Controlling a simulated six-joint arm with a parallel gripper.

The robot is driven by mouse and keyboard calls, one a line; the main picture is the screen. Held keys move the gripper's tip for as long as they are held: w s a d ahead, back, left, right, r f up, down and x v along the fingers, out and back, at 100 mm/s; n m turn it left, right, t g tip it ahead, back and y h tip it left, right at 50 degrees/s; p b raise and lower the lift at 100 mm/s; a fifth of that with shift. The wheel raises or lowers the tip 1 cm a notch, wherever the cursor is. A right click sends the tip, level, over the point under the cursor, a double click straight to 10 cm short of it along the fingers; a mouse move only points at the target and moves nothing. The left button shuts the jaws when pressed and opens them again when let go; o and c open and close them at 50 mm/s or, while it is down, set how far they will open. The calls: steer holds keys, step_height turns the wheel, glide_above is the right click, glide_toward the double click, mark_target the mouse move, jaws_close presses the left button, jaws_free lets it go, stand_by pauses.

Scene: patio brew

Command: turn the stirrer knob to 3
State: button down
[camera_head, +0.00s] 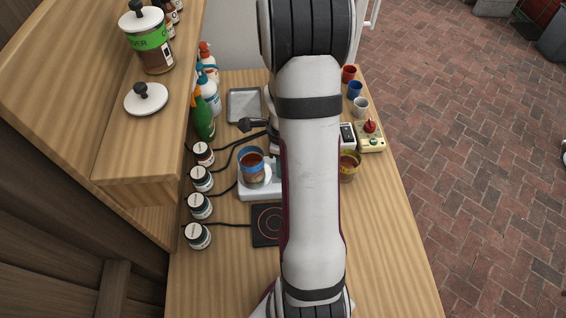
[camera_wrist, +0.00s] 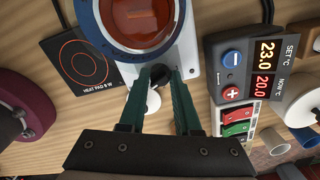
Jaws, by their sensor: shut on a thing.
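The white stirrer (camera_head: 258,193) stands on the table, partly behind my arm in the head view. A blue-rimmed beaker (camera_head: 252,168) of red-brown liquid is on top of it. In the wrist view the stirrer (camera_wrist: 187,62) is at the top, with the beaker's liquid (camera_wrist: 138,18) above my fingers. My gripper (camera_wrist: 160,74) has its green fingers at the stirrer's near edge, shut on the small dark stirrer knob (camera_wrist: 157,76) between the tips. A white rounded part (camera_wrist: 152,101) shows just below the knob. I cannot read the knob's scale or setting. The head view hides my gripper behind the arm.
A black hot plate (camera_wrist: 80,62) with red rings lies left of the stirrer. A temperature controller (camera_wrist: 238,62) reading 23.0 and 20.0 stands close on the right, with a red and green switch block (camera_wrist: 238,122) below it.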

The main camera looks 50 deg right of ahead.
steer(key=m, duration=0.4)
steer(key=shift+m, duration=0.3)
stand_by(0.4)
steer(key=c, duration=0.6)
jaws_free()
steer(key=shift+r, duration=0.1)
step_height(320, 180, up, 16)
steer(key=shift+f, duration=0.2)
